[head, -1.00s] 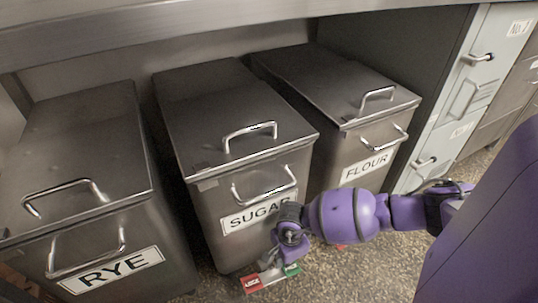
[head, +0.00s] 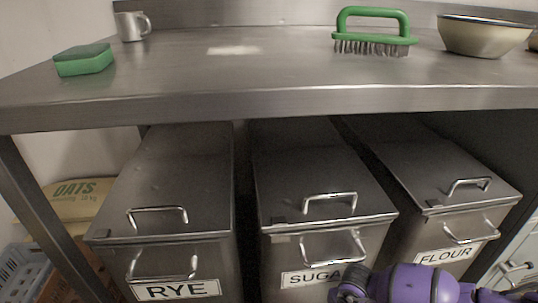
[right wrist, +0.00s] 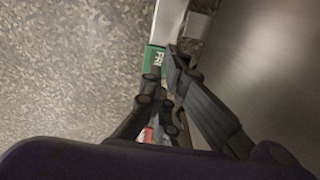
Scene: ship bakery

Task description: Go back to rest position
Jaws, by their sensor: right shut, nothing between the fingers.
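My right arm (head: 410,285) shows in purple at the bottom right of the head view, low in front of the SUGAR and FLOUR bins. Its fingertips are cut off by the lower edge there. In the right wrist view my right gripper (right wrist: 165,88) is shut and empty, pointing down past a bin's metal side to the speckled floor. My left gripper is in neither view.
Steel bins labelled RYE (head: 180,290), SUGAR (head: 325,225) and FLOUR (head: 445,205) stand under a steel counter (head: 230,85). On it are a green sponge (head: 84,60), a metal mug (head: 132,27), a green brush (head: 373,34) and a bowl (head: 484,36). An oats sack (head: 70,200) sits left.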

